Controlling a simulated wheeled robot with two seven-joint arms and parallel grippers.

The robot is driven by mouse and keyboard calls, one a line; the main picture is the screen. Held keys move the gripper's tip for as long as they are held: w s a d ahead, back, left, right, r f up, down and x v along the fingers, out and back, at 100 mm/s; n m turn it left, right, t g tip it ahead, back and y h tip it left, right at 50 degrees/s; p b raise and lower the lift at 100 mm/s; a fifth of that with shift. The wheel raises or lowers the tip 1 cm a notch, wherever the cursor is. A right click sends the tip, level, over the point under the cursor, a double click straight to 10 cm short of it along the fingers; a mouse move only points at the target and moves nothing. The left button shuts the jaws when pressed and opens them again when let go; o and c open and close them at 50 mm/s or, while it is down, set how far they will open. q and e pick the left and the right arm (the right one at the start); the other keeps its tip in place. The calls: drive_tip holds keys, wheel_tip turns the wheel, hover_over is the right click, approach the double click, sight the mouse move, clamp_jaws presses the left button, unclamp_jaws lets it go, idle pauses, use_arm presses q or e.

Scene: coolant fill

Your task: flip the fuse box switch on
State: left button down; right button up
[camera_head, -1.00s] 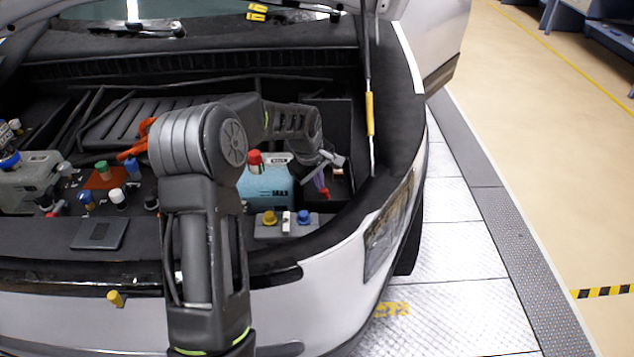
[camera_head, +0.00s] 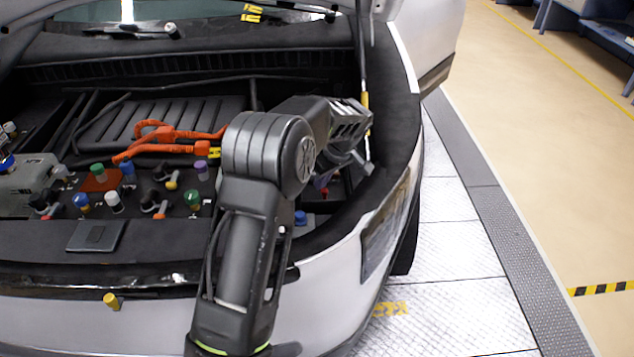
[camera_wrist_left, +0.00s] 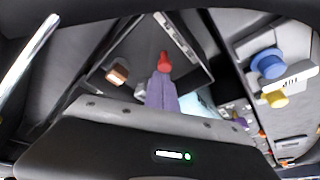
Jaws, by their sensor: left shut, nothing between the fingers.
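My left gripper (camera_head: 356,163) is shut and empty over the right side of the open car bay, close to the inner wall. In the left wrist view its grey body fills the bottom and its fingertips do not show clearly. Beyond it in that view is a dark compartment with a small orange-brown block (camera_wrist_left: 117,73) and a purple part with a red tip (camera_wrist_left: 164,66). I cannot tell for sure which part is the fuse box switch. Contact with any of these is not visible. My right gripper is not in view.
A grey block carries a blue cap (camera_wrist_left: 268,63) and a yellow cap (camera_wrist_left: 275,99). Orange cables (camera_head: 165,138) and several coloured caps lie left of my arm. A lid strut (camera_head: 365,100) stands beside the gripper.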

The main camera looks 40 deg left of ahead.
use_arm(q)
drive_tip(key=shift+w+d+f+g+y+b, duration=0.2)
drive_tip(key=shift+w+d+g+y+b, duration=0.15)
drive_tip(key=shift+d+g+y, duration=0.25)
drive_tip(key=shift+a+r, duration=0.1)
drive_tip(key=shift+r, duration=0.2)
drive_tip(key=shift+r+p, duration=0.35)
drive_tip(key=shift+r, duration=0.35)
